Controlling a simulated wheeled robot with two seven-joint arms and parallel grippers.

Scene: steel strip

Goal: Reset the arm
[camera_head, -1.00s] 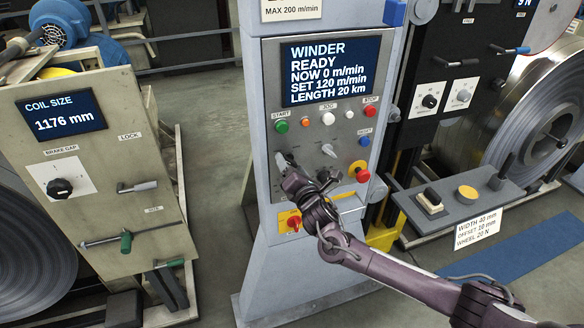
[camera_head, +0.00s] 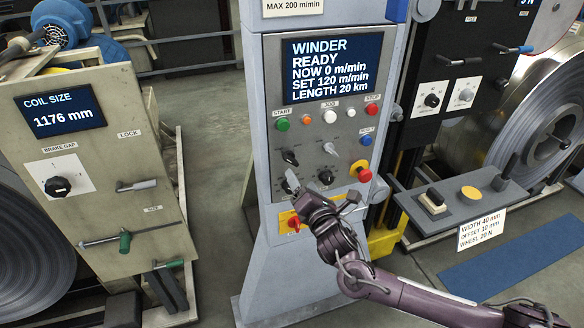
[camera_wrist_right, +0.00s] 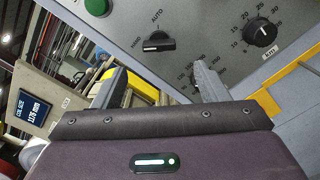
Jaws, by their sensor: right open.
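My right gripper (camera_head: 291,183) is in front of the lower part of the grey winder panel (camera_head: 272,85). In the right wrist view its two fingers (camera_wrist_right: 160,78) are apart, with nothing between them held. A black selector knob (camera_head: 289,158) shows just above the gripper; it also shows beyond the fingers in the right wrist view (camera_wrist_right: 158,43), near the word AUTO. A numbered black dial (camera_wrist_right: 262,32) is right of it. Another dial is partly hidden behind the right finger. The screen (camera_head: 333,68) reads WINDER READY, NOW 0 m/min. My left gripper is not in view.
A red mushroom button (camera_head: 364,175) on yellow and a red-yellow switch (camera_head: 293,222) are close to the gripper. The coil-size stand (camera_head: 110,175) is left, the ledge (camera_head: 462,208) right. Open floor (camera_head: 215,150) lies between the left stand and the winder.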

